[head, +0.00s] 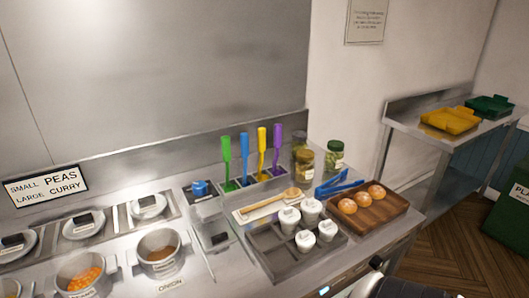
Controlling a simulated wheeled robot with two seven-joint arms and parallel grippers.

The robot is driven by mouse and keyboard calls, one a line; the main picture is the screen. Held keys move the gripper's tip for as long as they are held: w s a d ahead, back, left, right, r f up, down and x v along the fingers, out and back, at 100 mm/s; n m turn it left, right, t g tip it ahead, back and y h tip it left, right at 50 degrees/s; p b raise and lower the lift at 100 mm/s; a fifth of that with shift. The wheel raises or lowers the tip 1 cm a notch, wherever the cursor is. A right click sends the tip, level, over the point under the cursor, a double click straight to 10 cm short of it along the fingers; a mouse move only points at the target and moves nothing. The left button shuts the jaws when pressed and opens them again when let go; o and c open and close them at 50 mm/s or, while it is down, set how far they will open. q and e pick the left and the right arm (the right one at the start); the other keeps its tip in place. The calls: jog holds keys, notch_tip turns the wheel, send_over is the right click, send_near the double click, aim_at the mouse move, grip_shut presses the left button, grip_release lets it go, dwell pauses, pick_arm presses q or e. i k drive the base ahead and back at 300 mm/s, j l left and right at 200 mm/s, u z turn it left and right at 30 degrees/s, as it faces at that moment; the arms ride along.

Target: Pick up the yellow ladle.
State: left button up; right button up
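The yellow ladle (262,142) stands upright, handle up, in a row of colored utensils near the back wall. A blue ladle (244,145) is just to its left and a purple one (277,140) just to its right. A green one (227,150) is at the left end. Their lower ends sit in a low metal holder (252,180), so the yellow ladle's bottom is partly hidden. Neither gripper can be made out. A dark and white shape at the bottom edge, right of center, may be part of my arm.
Jars (305,164) stand right of the ladles. Pots (160,252) fill the left.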

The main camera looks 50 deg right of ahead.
aim_at(261, 131)
jog(key=z, duration=1.6)
